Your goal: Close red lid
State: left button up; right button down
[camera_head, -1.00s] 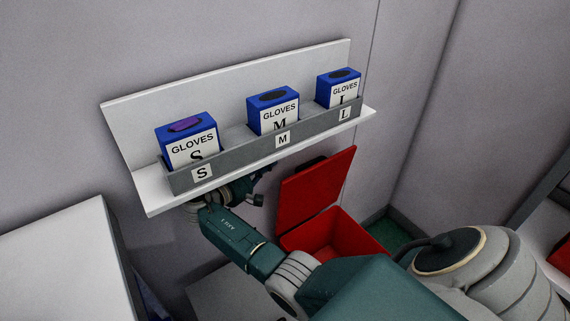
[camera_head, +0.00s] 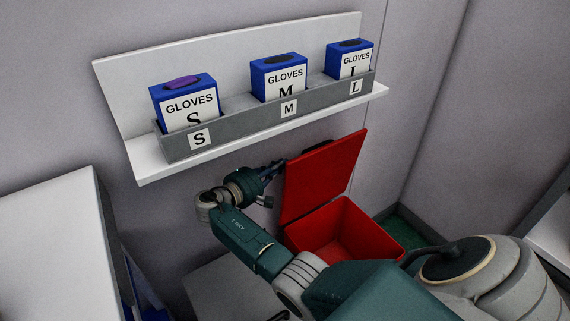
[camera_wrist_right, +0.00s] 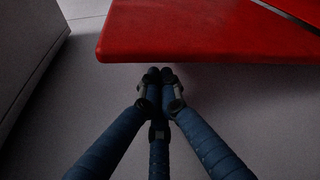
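The red lid (camera_head: 322,178) stands raised, open and tilted back, hinged on the red bin (camera_head: 345,232) below the glove shelf. The bin's inside shows and looks empty. My right gripper (camera_head: 278,165) is at the left edge of the lid, with its fingertips close to or behind that edge; contact cannot be told. In the right wrist view the blue-sleeved fingers of the right gripper (camera_wrist_right: 160,76) are brought together with nothing between them, just below the edge of the red lid (camera_wrist_right: 190,30). My left gripper is not in view.
A white shelf (camera_head: 150,176) with a grey holder (camera_head: 233,117) and blue glove boxes marked S (camera_head: 186,102), M (camera_head: 279,77) and L (camera_head: 349,59) hangs above the lid. A white cabinet (camera_head: 50,240) stands at the left. Walls are behind and right.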

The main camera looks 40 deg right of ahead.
jog(key=x, duration=0.8)
jog(key=shift+d+p, duration=0.2)
jog(key=shift+p, duration=0.15)
jog(key=shift+s, duration=0.1)
jog(key=shift+r, duration=0.1)
